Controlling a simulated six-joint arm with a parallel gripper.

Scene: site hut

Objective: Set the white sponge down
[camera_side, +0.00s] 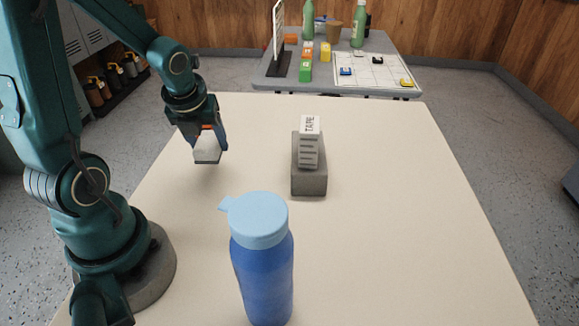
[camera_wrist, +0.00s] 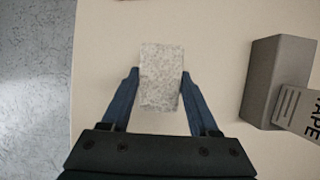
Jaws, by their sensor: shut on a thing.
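The white sponge (camera_side: 207,150) is a small pale block with a speckled face, held between my gripper's two blue fingers. In the wrist view the sponge (camera_wrist: 160,80) fills the space between the fingers. My gripper (camera_side: 207,138) is shut on it and points down over the left part of the near table. The sponge appears to be a little above the tabletop, with a faint shadow below it. My gripper (camera_wrist: 160,100) also shows in the wrist view with a finger against each side of the sponge.
A grey block (camera_side: 309,180) with a TAPE-labelled box (camera_side: 310,142) stands right of my gripper. A blue bottle (camera_side: 263,270) stands at the front. The cream table (camera_side: 400,220) is clear to the right. A second table (camera_side: 280,80) behind holds bottles and small boxes.

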